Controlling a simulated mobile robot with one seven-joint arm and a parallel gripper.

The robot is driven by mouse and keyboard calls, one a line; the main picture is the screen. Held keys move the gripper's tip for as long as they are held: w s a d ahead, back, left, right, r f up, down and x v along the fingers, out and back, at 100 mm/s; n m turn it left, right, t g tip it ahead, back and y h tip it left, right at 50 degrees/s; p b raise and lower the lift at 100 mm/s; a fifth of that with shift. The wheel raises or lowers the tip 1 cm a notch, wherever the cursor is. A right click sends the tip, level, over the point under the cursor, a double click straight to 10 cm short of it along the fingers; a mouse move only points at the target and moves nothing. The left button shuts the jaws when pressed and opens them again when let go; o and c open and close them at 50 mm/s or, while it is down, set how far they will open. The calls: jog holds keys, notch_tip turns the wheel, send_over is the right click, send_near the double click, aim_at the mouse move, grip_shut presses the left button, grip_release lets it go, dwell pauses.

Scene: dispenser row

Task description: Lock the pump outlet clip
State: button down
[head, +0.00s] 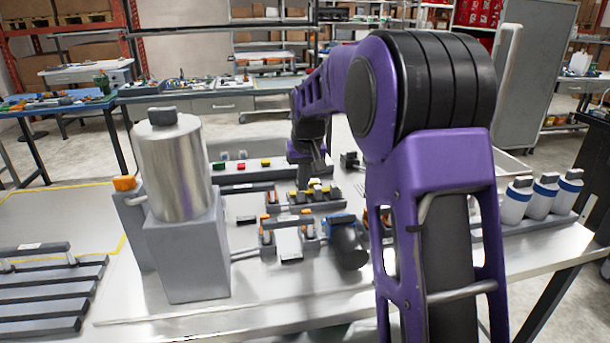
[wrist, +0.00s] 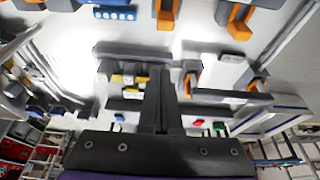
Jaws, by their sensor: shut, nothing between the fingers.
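A dark cylindrical pump with a blue part (head: 348,243) lies on the white table, in front of my gripper. Orange clips sit on grey blocks around it, one left of the pump (head: 268,236) and one close beside it (head: 308,229). I cannot tell which is the outlet clip or whether any is locked. In the wrist view, orange clips show at the top middle (wrist: 165,15) and top right (wrist: 238,27). My gripper (head: 319,168) is shut and empty above the back of the fixtures; its fingers also show in the wrist view (wrist: 160,78).
A metal tank (head: 175,170) on a grey block (head: 188,255) stands at the left. A button bar (head: 240,175) and yellow-topped fittings (head: 312,193) lie near the gripper. White bottles (head: 541,197) stand at the right. The table front is bare.

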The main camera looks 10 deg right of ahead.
aim_at(308, 210)
jog(key=x, duration=0.4)
jog(key=shift+f, duration=0.1)
jog(key=shift+s+f, duration=0.15)
jog(key=shift+s, duration=0.1)
jog(key=shift+s+b, duration=0.4)
jog(key=shift+s, duration=1.25)
jog(key=shift+s, duration=1.65)
